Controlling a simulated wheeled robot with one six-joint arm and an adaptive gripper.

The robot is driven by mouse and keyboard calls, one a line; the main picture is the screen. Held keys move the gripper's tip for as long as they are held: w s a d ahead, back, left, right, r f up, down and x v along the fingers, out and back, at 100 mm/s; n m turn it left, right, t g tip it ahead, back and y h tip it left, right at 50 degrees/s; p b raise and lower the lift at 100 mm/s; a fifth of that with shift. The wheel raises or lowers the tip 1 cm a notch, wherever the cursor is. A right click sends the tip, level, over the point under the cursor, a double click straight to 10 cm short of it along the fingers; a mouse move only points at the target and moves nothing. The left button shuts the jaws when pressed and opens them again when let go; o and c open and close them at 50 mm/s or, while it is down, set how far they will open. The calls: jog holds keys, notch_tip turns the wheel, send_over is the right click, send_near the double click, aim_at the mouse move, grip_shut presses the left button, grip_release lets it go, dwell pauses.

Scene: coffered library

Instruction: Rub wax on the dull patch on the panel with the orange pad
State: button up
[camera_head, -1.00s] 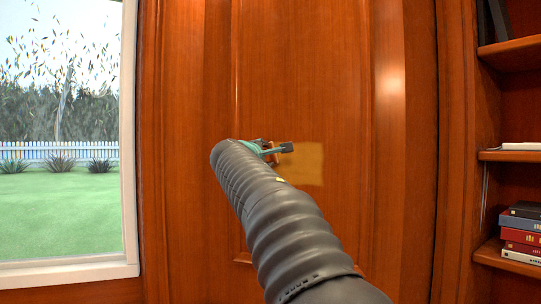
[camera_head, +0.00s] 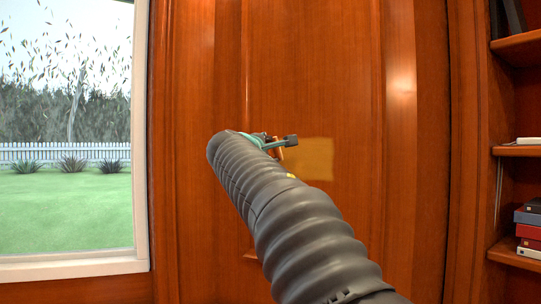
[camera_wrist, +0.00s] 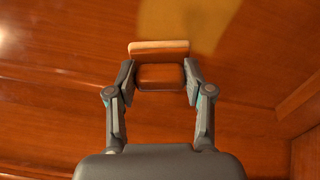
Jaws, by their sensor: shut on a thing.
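The wooden panel (camera_head: 340,75) is upright ahead of me. The dull patch (camera_head: 312,160) is a yellowish, roughly square area on it, just right of my gripper (camera_head: 274,143). In the wrist view my gripper (camera_wrist: 160,76) is shut on the orange pad, whose wide pale-edged plate (camera_wrist: 158,47) faces the panel. A small orange part of the pad (camera_head: 281,154) shows in the head view. The patch also shows at the top of the wrist view (camera_wrist: 185,18), beyond and partly behind the pad. I cannot tell whether the pad touches the panel. My arm hides part of the panel.
A window (camera_head: 141,150) with a white frame is on the left. Bookshelves (camera_head: 518,150) with several books stand on the right. Raised vertical mouldings (camera_head: 400,120) border the panel. No loose object shows between my gripper and the patch.

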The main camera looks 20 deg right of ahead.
jog(key=shift+s+a, duration=0.4)
jog(key=shift+s, duration=0.1)
jog(key=shift+b+v, duration=0.65)
jog(key=shift+v, duration=0.85)
